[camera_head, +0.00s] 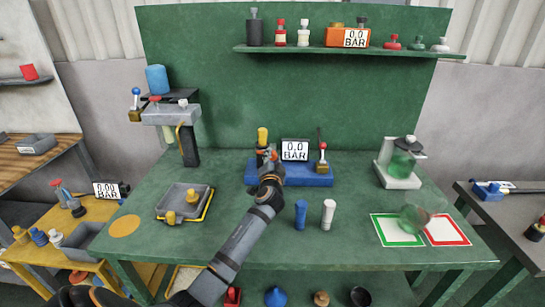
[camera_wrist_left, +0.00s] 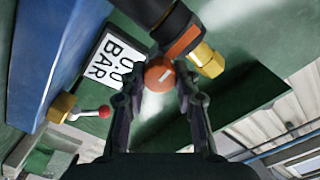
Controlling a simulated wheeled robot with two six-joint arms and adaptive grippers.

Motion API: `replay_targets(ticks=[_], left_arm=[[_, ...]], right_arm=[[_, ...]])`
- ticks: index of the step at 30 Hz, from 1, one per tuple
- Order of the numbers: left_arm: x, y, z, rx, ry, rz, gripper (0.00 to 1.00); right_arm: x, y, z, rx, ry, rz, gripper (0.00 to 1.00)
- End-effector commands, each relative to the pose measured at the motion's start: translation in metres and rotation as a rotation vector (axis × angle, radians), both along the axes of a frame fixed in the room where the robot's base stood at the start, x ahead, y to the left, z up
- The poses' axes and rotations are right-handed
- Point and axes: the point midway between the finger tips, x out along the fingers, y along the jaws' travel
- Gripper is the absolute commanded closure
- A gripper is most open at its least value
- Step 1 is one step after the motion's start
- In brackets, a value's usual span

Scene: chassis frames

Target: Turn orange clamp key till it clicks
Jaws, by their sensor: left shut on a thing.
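The orange clamp key (camera_wrist_left: 160,76) shows in the left wrist view as a round orange knob with a white mark. It sits between the fingertips of my left gripper (camera_wrist_left: 158,88), which is shut on it. Beside it are a dark cylinder with an orange band (camera_wrist_left: 182,42) and a brass fitting (camera_wrist_left: 207,60). In the head view my left gripper (camera_head: 269,166) is at the left end of the blue block (camera_head: 305,177) and mostly hides the key. A display reading 0.0 BAR (camera_head: 295,150) stands on the block. My right gripper is not in view.
A red-tipped lever (camera_head: 320,140) rises at the block's right end. A blue cylinder (camera_head: 300,214) and a white one (camera_head: 328,213) stand in front. A grey tray (camera_head: 168,214) lies left; a green-glass device (camera_head: 400,165) stands right. The bench's front middle is mostly clear.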

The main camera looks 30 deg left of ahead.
Motion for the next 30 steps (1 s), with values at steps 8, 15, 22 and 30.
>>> replay_targets(ticks=[8, 15, 22, 30], left_arm=[[0.0001, -0.0002, -0.0004, 0.043, 0.027, -0.001, 1.00], [0.0001, -0.0002, -0.0006, 0.047, 0.030, -0.001, 1.00], [0.0001, -0.0002, -0.0007, 0.047, 0.029, -0.001, 0.61], [0.0001, -0.0001, -0.0004, 0.047, 0.029, -0.001, 0.46]], right_arm=[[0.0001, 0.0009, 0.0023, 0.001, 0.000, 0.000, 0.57], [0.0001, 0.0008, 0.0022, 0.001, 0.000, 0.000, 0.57], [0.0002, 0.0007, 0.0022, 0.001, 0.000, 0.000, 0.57], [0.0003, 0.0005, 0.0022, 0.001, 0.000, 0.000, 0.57]])
